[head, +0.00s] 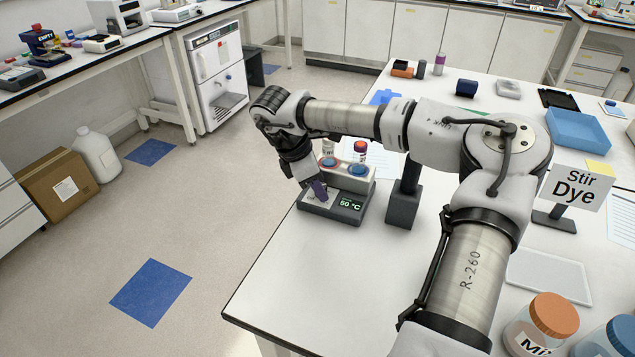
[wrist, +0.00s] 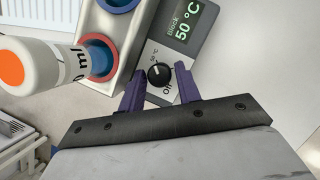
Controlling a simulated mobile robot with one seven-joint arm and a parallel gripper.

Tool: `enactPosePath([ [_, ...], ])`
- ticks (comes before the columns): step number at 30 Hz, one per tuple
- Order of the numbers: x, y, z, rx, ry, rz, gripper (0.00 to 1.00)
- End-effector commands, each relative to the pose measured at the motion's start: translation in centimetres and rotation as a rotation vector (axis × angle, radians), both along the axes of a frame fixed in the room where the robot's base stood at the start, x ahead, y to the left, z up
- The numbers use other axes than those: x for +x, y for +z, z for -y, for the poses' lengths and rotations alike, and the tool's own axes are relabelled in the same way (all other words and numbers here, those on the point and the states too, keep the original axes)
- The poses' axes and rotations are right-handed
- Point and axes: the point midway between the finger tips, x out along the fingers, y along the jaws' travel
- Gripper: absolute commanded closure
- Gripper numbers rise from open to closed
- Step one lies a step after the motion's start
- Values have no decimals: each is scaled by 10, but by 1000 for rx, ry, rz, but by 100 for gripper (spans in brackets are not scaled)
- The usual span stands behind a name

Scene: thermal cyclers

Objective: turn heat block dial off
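The heat block (head: 366,188) is a grey unit near the table's left edge, with a green display (head: 350,204) reading 50 °C. In the wrist view its panel (wrist: 207,38) carries a black round dial (wrist: 159,75) with a white mark, which seems to point towards the small "50 °C" label. An "Off" label is by the dial's lower right. My gripper (wrist: 160,72) has purple fingers, one on each side of the dial, with visible gaps, so it is open. In the head view my gripper (head: 319,190) is over the panel and hides the dial.
A white vial with an orange cap (wrist: 12,67) stands in a red-ringed well, close to my gripper. A dark stand (head: 403,207) is right of the block. Bare table (head: 300,270) lies in front.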

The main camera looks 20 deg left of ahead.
Motion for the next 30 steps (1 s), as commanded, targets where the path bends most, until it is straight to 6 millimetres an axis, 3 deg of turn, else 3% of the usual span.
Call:
enactPosePath([
  [1, 0, 0, 0, 0, 0, 0, 67],
  [9, 0, 0, 0, 0, 0, 0, 99],
  [20, 0, -4, 1, 0, 72, 2, 99],
  [30, -2, -8, 2, 1, 335, 5, 99],
])
